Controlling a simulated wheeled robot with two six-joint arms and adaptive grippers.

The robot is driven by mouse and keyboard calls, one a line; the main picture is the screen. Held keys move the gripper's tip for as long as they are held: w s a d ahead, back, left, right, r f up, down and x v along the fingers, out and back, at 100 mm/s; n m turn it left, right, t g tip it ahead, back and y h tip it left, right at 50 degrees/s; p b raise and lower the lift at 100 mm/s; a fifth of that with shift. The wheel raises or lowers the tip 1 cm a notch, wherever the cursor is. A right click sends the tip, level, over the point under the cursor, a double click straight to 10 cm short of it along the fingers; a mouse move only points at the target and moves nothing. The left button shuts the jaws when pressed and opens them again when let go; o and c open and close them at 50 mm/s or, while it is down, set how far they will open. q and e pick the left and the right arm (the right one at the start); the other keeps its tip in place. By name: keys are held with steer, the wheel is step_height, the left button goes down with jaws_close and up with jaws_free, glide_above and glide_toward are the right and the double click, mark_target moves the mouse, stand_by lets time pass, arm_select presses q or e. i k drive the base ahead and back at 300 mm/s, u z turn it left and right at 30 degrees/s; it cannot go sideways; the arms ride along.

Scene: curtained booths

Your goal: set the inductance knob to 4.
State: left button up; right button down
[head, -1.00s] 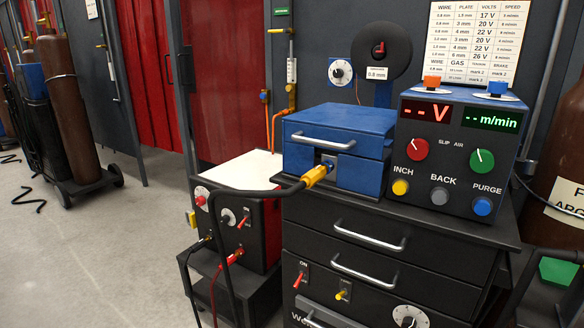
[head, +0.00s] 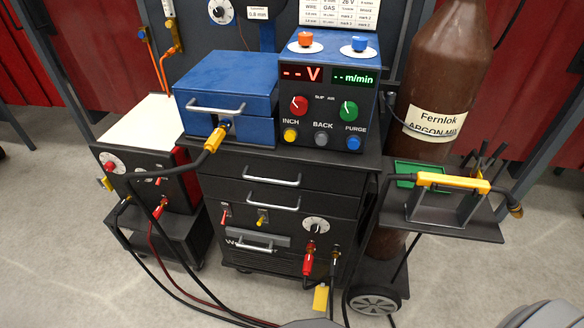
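No label naming inductance is readable. A white-faced dial with a dark knob (head: 316,225) sits on the lower front of the black drawered welder (head: 232,182), above the red and black cable plugs. Its scale numbers are too small to read. A smaller knob (head: 130,180) is on the small machine at the left, partly behind a cable. Another white-dial knob (head: 220,11) is on the back panel at the top edge. Neither of my grippers is in view.
A red switch (head: 225,215) and yellow switch (head: 262,216) sit left of the dial. Cables hang from the red plug (head: 308,263) below it. A shelf with a yellow-handled torch (head: 453,182) and a brown gas cylinder (head: 440,70) stand right. Front floor has loose cables.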

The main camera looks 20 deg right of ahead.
mark_target(315, 230)
steer(key=z, duration=0.95)
steer(key=k, duration=1.3)
steer(key=z, duration=0.7)
steer(key=i, duration=0.6)
steer(key=z, duration=0.85)
steer(key=i, duration=0.75)
steer(key=u, duration=0.7)
steer(key=i, duration=0.65)
steer(key=u, duration=0.65)
